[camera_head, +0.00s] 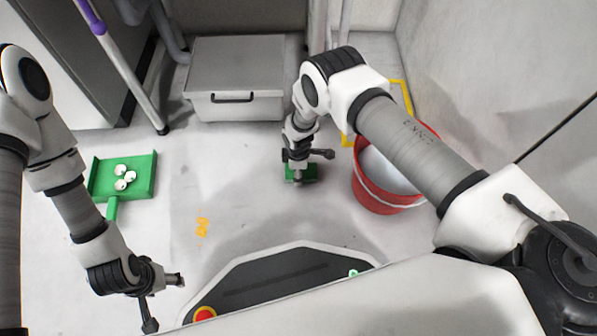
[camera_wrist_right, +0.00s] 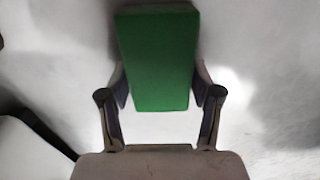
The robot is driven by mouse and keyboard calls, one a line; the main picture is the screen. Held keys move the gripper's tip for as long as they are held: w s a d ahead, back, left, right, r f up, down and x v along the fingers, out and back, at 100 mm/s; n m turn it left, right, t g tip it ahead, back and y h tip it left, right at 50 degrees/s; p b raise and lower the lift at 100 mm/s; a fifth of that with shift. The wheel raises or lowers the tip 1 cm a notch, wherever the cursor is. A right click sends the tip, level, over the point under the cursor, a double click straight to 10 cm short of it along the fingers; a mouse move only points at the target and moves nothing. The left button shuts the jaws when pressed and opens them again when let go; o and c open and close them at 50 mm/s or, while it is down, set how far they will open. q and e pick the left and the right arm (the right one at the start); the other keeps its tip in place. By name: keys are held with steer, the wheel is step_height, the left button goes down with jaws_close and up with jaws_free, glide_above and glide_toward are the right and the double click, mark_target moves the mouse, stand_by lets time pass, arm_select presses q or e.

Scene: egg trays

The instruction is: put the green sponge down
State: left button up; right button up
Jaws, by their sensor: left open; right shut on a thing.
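The green sponge (camera_wrist_right: 157,60) is a flat green block between the two fingers of my right gripper (camera_wrist_right: 160,98) in the right wrist view. My right gripper is shut on it. In the head view the sponge (camera_head: 309,172) shows at floor level below my right gripper (camera_head: 298,172), partly hidden by it. I cannot tell whether the sponge touches the floor. My left gripper (camera_head: 168,303) is open and empty at the lower left, above the floor, away from the sponge.
A red bucket (camera_head: 374,199) stands just right of the sponge, with a yellow frame (camera_head: 404,98) behind it. A grey box (camera_head: 238,110) stands at the back. A green dustpan (camera_head: 141,186) with several white pieces lies at left. Orange marks (camera_head: 202,227) lie on otherwise clear floor.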

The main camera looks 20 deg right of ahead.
steer(key=shift+f, duration=0.2)
steer(key=o, duration=1)
steer(key=shift+r, duration=0.35)
step_height(320, 180, up, 12)
steer(key=p, duration=0.7)
steer(key=shift+f, duration=0.15)
